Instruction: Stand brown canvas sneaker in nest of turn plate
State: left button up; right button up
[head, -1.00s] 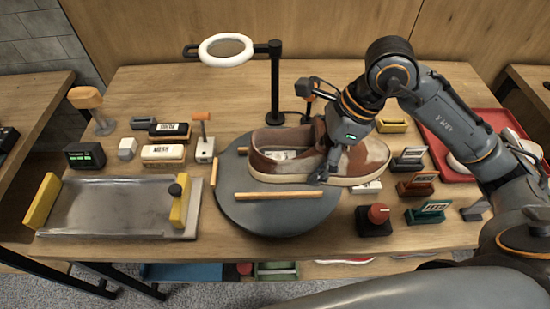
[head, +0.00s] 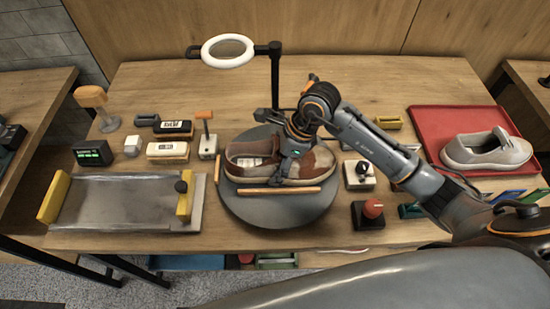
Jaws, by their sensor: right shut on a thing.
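The brown canvas sneaker (head: 318,164) has brown patches, pale patches and a white sole. It is upright over the grey round turn plate (head: 277,210), toe to the right, heel near the short wooden bar (head: 217,168). Its near side lies along the long wooden bar (head: 279,191); these bars edge the nest. I cannot tell whether the sole rests fully on the plate. My right gripper (head: 290,154) comes from the right and is shut on the sneaker's middle, hiding part of its upper. My left gripper is not in view.
A ring lamp (head: 228,51) on a black post stands behind the plate. A red-knobbed box (head: 369,213) and a small white box (head: 359,175) are close on the right. A red tray (head: 429,124) holds a pale shoe (head: 487,151). A metal tray (head: 118,204) lies left.

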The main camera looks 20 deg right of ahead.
jog(key=o, duration=1.3)
jog(key=shift+r, duration=0.1)
jog(key=shift+d+r, duration=0.15)
jog(key=shift+r, duration=0.1)
jog(key=b+v, duration=0.2)
jog(key=v, duration=0.9)
jog(key=shift+s+d+r, duration=0.1)
jog(key=shift+r, duration=0.05)
